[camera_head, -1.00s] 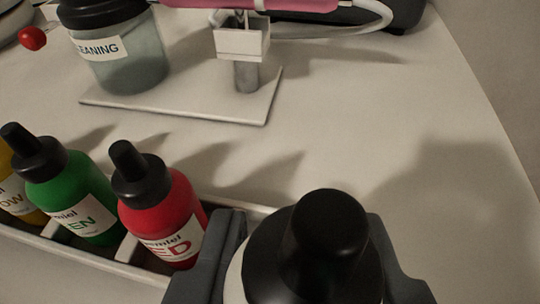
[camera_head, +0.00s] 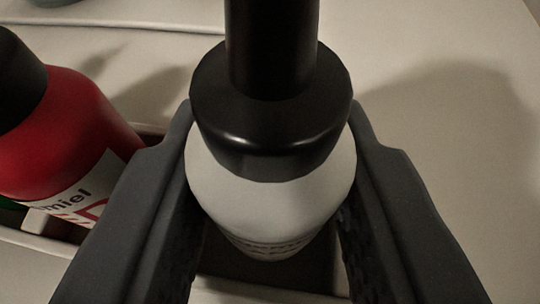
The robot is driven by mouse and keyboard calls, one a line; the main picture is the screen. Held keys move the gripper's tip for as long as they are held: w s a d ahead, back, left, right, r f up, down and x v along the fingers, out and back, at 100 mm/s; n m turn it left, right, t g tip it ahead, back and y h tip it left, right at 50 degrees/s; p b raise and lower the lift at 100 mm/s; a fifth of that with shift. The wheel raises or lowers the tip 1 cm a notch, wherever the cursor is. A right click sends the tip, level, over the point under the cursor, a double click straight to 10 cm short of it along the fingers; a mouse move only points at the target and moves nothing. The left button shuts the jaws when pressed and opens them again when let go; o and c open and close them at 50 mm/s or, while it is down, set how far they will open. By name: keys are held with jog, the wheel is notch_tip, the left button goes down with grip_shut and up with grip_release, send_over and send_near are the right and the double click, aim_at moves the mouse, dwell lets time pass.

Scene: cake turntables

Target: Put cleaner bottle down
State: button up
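The white bottle with a black cap and nozzle (camera_head: 272,205) stands roughly upright between the fingers of my gripper (camera_head: 272,135), in the middle of the view. I take it as the cleaner bottle; its small print is too blurred to read. The two dark fingers press close on its left and right sides just below the cap, so the gripper looks shut on it. The bottle is over or in a dark compartment of the pale bottle rack (camera_head: 25,241). Its base is hidden, so I cannot tell whether it touches the rack floor.
A red bottle with a black cap (camera_head: 62,140) stands in the rack just left of my left finger. A bit of green shows at the left edge beside it. The pale table (camera_head: 440,60) is clear behind and to the right.

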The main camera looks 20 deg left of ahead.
jog(key=o, duration=0.4)
jog(key=shift+f, duration=0.1)
jog(key=p+v, duration=0.1)
jog(key=v, duration=1.1)
jog(key=shift+d, duration=0.1)
